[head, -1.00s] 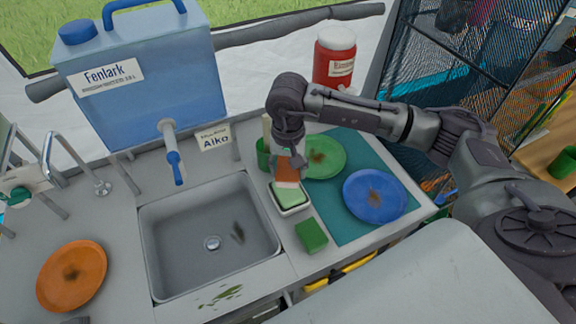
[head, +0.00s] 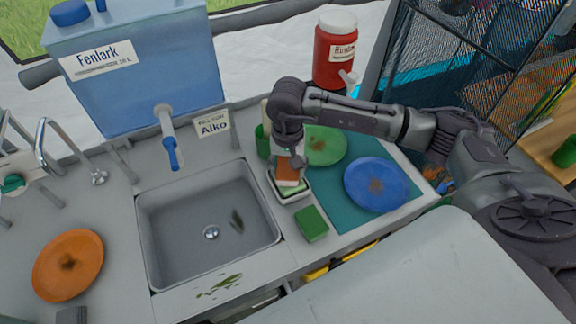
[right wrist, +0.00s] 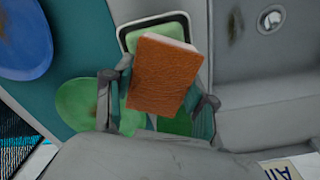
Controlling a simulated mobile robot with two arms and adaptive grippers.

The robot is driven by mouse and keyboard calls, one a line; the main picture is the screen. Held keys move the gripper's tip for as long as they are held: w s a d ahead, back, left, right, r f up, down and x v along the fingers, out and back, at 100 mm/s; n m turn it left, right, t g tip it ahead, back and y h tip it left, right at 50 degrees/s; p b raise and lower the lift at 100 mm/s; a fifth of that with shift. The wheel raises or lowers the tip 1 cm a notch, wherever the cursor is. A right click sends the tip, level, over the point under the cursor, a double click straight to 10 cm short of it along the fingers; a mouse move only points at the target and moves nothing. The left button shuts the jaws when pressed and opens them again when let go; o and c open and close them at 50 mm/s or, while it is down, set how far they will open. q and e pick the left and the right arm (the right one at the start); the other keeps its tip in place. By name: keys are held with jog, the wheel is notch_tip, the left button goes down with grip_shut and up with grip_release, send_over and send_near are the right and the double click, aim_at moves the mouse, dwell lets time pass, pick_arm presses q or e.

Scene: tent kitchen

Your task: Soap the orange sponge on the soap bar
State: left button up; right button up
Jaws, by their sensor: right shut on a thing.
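The orange sponge (head: 288,172) is between the fingers of my right gripper (head: 290,163), which is shut on it. In the right wrist view the sponge (right wrist: 163,78) shows its broad orange face and a pale edge. The light green soap bar (head: 291,188) lies in a white soap dish (head: 293,200) right of the sink. The sponge is over the soap bar and hides part of it; I cannot tell whether they touch. The dish rim (right wrist: 124,28) shows behind the sponge in the right wrist view. My left gripper is not in view.
A green sponge (head: 312,224) lies in front of the dish. A green plate (head: 325,147) and a blue plate (head: 376,185), both stained, lie on a teal mat (head: 343,215). The sink (head: 210,255) is left; an orange plate (head: 68,265) lies beyond it. A green cup (head: 262,142) stands behind.

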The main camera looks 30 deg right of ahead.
aim_at(288, 167)
jog(key=shift+f+b, duration=1.05)
jog(key=shift+b, duration=0.05)
dwell(0.9)
jog(key=shift+s+f+b, duration=0.1)
jog(key=shift+b, duration=0.25)
dwell(1.7)
jog(key=shift+r+p, duration=1.5)
jog(key=shift+r, duration=2.1)
